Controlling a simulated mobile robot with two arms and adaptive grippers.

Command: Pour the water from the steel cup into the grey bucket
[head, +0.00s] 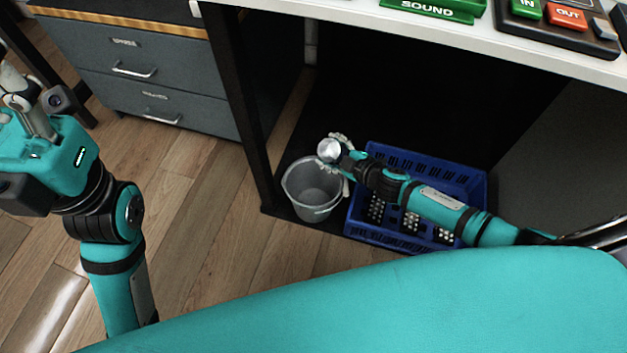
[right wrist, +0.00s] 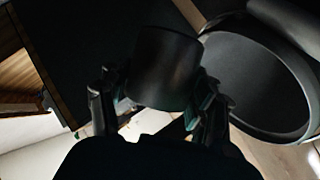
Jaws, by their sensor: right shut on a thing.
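The steel cup (head: 329,150) is held in my right gripper (head: 338,158), over the far rim of the grey bucket in the head view. In the right wrist view the cup (right wrist: 165,66) sits dark between the two fingers (right wrist: 160,105). The grey bucket (head: 312,192) stands on the floor under the desk; its inside looks empty from here. It also shows in the right wrist view (right wrist: 255,80), beside the cup. I cannot see any water. My left gripper is at the left edge of the head view, only partly in frame, and its fingers are unclear.
A blue crate (head: 475,190) stands right of the bucket, under my right forearm. The white desk top (head: 335,20) is above, with a black leg (head: 243,110) left of the bucket. Grey drawers (head: 140,75) stand at the back left. The wooden floor (head: 205,240) is clear.

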